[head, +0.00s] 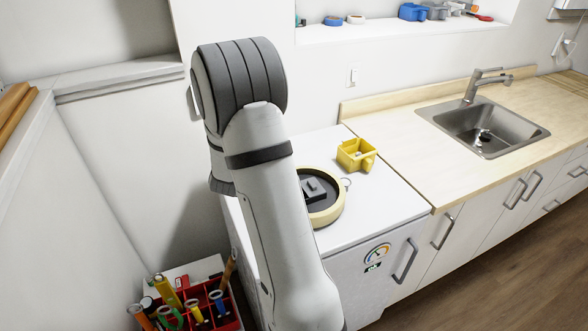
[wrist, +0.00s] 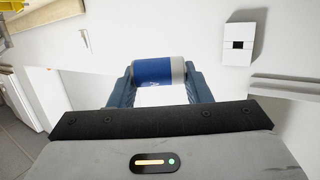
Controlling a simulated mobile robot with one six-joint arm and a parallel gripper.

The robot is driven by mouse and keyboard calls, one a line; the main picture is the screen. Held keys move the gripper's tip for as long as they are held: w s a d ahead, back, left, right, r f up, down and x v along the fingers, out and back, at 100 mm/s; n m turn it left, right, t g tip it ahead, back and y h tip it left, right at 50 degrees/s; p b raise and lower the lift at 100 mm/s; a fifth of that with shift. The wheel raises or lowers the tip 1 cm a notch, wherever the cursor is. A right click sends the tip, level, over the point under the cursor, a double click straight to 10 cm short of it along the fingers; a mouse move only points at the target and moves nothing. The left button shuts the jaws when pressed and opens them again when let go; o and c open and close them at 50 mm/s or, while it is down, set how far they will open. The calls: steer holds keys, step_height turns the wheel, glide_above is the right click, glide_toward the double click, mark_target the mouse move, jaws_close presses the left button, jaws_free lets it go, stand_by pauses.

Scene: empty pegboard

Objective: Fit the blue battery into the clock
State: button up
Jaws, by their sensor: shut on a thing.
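My gripper (wrist: 158,80) is shut on the blue battery (wrist: 153,72), which lies crosswise between the two blue fingers in the wrist view. The battery has a blue body with a pale band at its right end. The clock (head: 338,207) is a round thing with a pale yellow rim and a dark back, lying on the white counter in the head view. A raised grey block (head: 315,187) shows on its back. My arm covers the clock's left part. The gripper and battery are hidden in the head view, and the clock cannot be made out in the wrist view.
A yellow bin (head: 355,155) stands behind the clock on the white-topped cabinet (head: 385,200). A sink (head: 485,125) is set in the wooden worktop at right. A red crate (head: 215,310) of several coloured tubes stands low at left. A shelf (head: 395,30) holds blue and grey items.

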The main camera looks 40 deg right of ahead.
steer(key=s+d+f+m+g+h, duration=0.5)
steer(key=s+d+m+g, duration=0.3)
steer(key=s+m+g, duration=0.4)
steer(key=shift+s+d+f+g, duration=0.2)
steer(key=shift+s+d+g, duration=0.15)
steer(key=shift+g, duration=1.45)
steer(key=shift+a, duration=0.15)
steer(key=shift+w+f+b, duration=0.1)
steer(key=shift+f+b, duration=1.55)
steer(key=shift+f, duration=1.3)
steer(key=shift+f+b, duration=0.4)
steer(key=shift+f, duration=0.6)
